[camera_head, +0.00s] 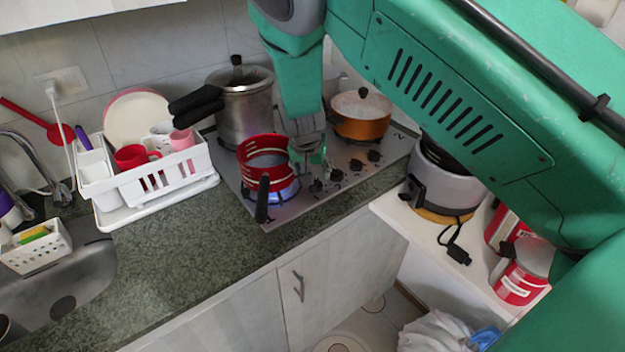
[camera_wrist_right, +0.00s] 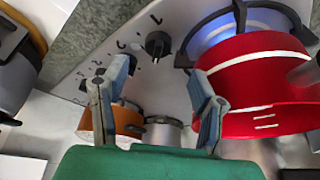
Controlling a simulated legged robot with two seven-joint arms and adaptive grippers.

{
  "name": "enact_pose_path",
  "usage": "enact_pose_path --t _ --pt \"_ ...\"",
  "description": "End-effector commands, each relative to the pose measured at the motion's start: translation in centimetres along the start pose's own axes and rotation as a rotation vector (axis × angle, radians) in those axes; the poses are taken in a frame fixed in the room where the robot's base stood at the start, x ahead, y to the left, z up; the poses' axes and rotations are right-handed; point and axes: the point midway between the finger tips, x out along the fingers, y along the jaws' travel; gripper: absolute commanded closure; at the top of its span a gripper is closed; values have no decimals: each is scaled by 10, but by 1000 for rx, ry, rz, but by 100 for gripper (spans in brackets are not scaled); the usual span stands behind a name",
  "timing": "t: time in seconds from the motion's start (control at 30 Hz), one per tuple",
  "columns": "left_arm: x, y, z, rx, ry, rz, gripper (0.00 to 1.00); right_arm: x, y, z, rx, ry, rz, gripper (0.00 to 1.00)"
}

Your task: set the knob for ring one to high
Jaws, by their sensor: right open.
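The stove (camera_head: 345,185) has a row of several black knobs along its front edge. The knob nearest the red pot (camera_head: 316,186) lies just below my right gripper (camera_head: 308,160). In the right wrist view a black knob (camera_wrist_right: 157,44) with a pointer shows beyond and between the open fingers of my right gripper (camera_wrist_right: 160,85). The fingers are apart from it and hold nothing. I cannot read which knob belongs to ring one. A blue flame (camera_head: 288,192) burns under the red pot (camera_head: 266,158); it also shows in the right wrist view (camera_wrist_right: 235,25). My left gripper is out of view.
A steel pressure cooker (camera_head: 246,105) and an orange pot (camera_head: 362,120) stand at the back of the stove. A white dish rack (camera_head: 150,178) stands left. A rice cooker (camera_head: 445,178) sits on the right shelf.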

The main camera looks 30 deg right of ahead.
Motion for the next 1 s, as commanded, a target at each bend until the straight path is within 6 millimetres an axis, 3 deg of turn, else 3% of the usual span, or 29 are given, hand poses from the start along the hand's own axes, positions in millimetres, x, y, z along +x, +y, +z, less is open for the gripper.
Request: enact_pose_path --t 0.1,0.33,0.87,1.0 --pt "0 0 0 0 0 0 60 -23 -1 -1 -1 3 -1 47" --pt "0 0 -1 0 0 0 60 -43 -1 -1 -1 1 0 47" --pt "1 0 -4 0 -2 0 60 -45 0 0 -1 1 1 47" --pt "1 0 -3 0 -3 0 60 -32 12 11 -25 -12 16 47"
